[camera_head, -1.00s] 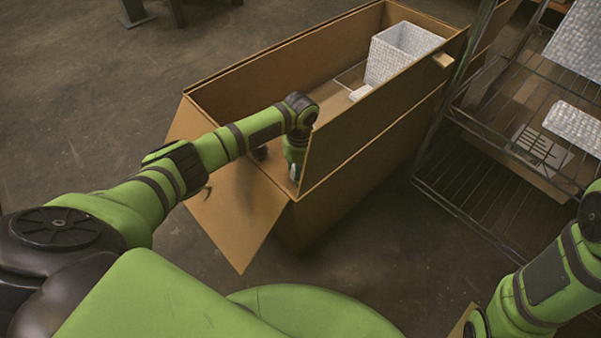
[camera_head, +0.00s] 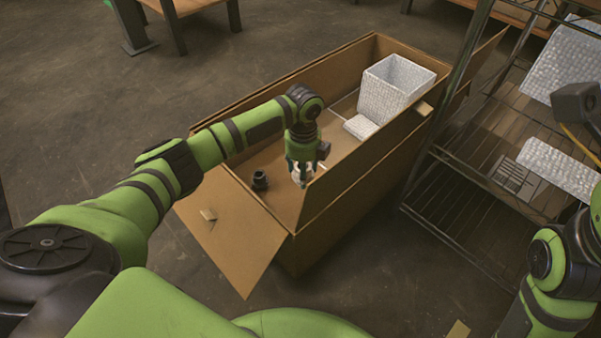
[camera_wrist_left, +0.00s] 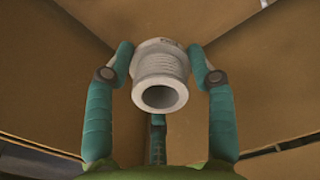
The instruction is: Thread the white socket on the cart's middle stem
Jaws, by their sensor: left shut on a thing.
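My left gripper (camera_head: 301,180) reaches down into the near end of the open cardboard box, pointing downward. It is shut on the white socket (camera_wrist_left: 158,78), a ribbed white cylinder with a round open end. In the left wrist view the socket sits between the green fingers, its open end facing the camera. In the head view only a small pale part of it shows among the fingers. My right arm is at the right edge, and its fingers do not show. No cart or stem can be made out.
A black socket-like part (camera_head: 260,180) stands in the box (camera_head: 233,236) left of the gripper. A white woven bin (camera_head: 392,90) and a small white block (camera_head: 361,127) are at its far end. A wire shelf rack (camera_head: 470,205) with white woven items stands close on the right.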

